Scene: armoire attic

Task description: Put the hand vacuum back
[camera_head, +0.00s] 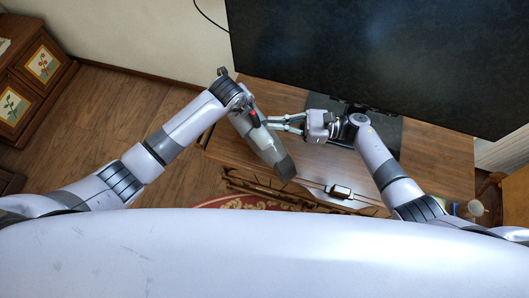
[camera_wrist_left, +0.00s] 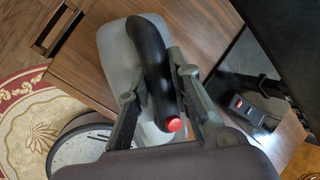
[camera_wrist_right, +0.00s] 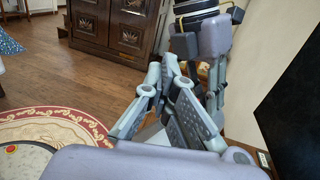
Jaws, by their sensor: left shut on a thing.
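The hand vacuum (camera_head: 268,147) has a grey body and a dark handle with a red part. My left gripper (camera_head: 245,105) is shut on it, above the left part of the wooden TV cabinet. In the left wrist view the black, red-tipped handle (camera_wrist_left: 153,70) lies between the fingers of my left gripper (camera_wrist_left: 158,85), with the pale body beside it. My right gripper (camera_head: 272,122) points left with its fingertips close to the vacuum; I cannot tell whether they touch. In the right wrist view its fingers (camera_wrist_right: 167,78) converge, and their gap is unclear. No vacuum dock is clearly identifiable.
The wooden TV cabinet (camera_head: 440,155) is below my arms. A large dark screen (camera_head: 390,50) stands at its back, close to my right arm. A black item with a red light (camera_wrist_left: 243,104) lies on the cabinet. A round object (camera_wrist_left: 80,148) is near the rug (camera_wrist_left: 30,120).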

